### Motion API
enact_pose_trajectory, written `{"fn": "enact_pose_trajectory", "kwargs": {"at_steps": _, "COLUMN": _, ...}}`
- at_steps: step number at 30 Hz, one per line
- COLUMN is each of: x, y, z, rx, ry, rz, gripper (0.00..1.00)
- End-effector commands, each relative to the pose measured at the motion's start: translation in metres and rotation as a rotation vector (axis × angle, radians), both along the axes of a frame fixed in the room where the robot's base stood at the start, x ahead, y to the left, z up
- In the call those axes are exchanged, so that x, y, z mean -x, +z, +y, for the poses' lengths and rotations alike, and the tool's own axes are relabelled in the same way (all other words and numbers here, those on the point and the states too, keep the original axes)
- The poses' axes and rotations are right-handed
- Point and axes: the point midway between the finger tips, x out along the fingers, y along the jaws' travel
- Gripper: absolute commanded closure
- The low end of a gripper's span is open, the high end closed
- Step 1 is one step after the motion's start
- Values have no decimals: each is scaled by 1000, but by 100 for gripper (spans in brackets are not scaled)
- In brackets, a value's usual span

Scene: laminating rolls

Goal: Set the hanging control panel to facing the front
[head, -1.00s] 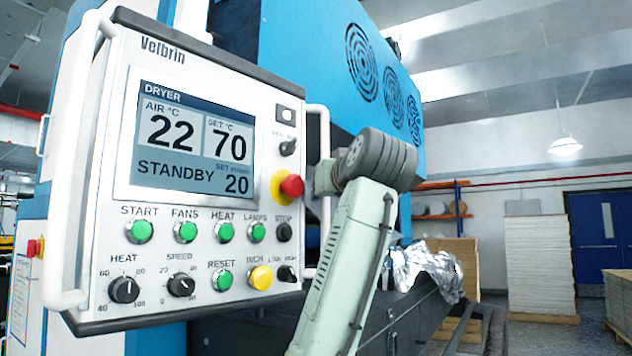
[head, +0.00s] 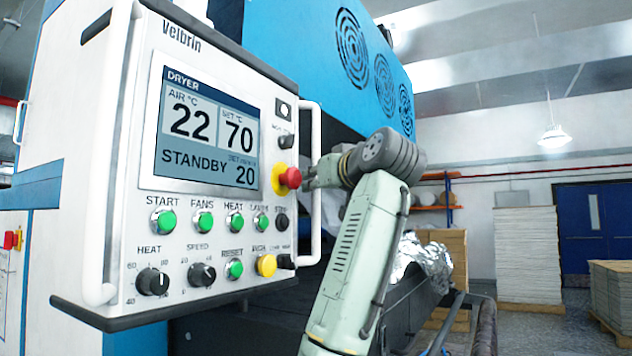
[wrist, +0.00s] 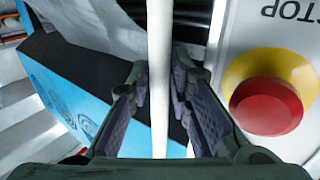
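The hanging control panel (head: 138,215) is a white box with a "DRYER" screen, knobs and buttons. It fills the left half of the head view, its face turned obliquely, its right side farther away. A white vertical bar handle (head: 316,215) runs along its right side. My gripper (head: 312,180) is at this handle, beside the red stop button, partly hidden by the handle.
The blue machine housing (head: 290,55) with round vents stands behind the panel. Crumpled foil (head: 425,258) lies on a dark machine bed to the right of my arm. Stacked sheets (head: 528,250) and a blue door (head: 595,225) are far off.

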Motion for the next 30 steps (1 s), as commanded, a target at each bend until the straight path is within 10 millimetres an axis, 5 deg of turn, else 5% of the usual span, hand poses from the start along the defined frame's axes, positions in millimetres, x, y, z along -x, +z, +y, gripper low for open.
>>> {"fn": "enact_pose_trajectory", "kwargs": {"at_steps": 6, "x": 0, "y": 1, "z": 1, "rx": 0, "ry": 2, "rz": -1, "gripper": 65}}
{"fn": "enact_pose_trajectory", "kwargs": {"at_steps": 17, "x": 4, "y": 1, "z": 0, "rx": 0, "ry": 2, "rz": -3, "gripper": 65}}
{"fn": "enact_pose_trajectory", "kwargs": {"at_steps": 30, "x": 80, "y": 1, "z": -36, "rx": 0, "ry": 0, "rz": -3, "gripper": 65}}
